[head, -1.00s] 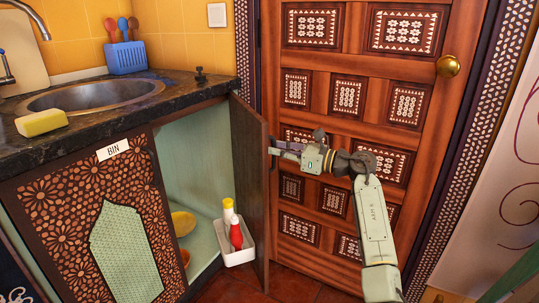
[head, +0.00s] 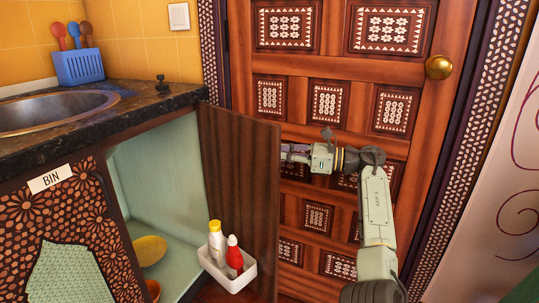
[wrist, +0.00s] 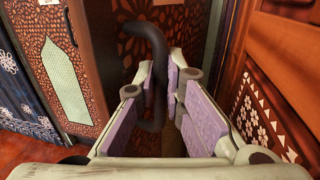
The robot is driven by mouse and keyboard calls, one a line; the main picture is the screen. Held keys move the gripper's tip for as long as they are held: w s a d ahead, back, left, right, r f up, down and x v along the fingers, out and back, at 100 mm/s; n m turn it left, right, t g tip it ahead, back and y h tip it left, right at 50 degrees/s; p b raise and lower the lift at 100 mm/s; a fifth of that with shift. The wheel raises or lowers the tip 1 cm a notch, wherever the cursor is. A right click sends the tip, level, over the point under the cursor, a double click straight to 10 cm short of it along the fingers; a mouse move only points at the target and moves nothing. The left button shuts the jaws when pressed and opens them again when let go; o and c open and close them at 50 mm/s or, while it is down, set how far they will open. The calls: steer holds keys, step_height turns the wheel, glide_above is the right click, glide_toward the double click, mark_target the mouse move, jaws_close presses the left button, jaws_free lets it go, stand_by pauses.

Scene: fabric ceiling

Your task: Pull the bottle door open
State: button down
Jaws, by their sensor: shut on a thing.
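The bottle door (head: 240,185) stands open from the cabinet under the counter, its plain brown inner face towards me. A white rack (head: 232,281) on its inner side holds a white bottle with a yellow cap (head: 217,244) and a red bottle (head: 235,259). My gripper (head: 286,152) is at the door's far side, past its free edge; the door hides the fingertips in the head view. In the wrist view, my gripper (wrist: 170,85) is shut on the dark curved handle (wrist: 155,60), in front of the door's patterned outer face (wrist: 195,35).
The bin door (head: 55,225) is beside the open cabinet, left. A yellow dish (head: 149,249) lies inside the cabinet. The dark counter (head: 140,112) carries a sink and a blue utensil holder (head: 78,68). A large wooden door (head: 345,70) stands close behind my arm.

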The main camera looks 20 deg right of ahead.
steer(key=shift+w+a+r, duration=0.1)
steer(key=shift+w+a, duration=0.15)
steer(key=shift+a, duration=0.15)
steer(key=c, duration=1.9)
jaws_free()
steer(key=shift+a, duration=0.15)
steer(key=shift+o, duration=1.2)
steer(key=shift+d, duration=0.2)
steer(key=shift+s+d, duration=0.1)
steer(key=shift+d, duration=0.1)
steer(key=v, duration=0.7)
steer(key=shift+d, duration=0.1)
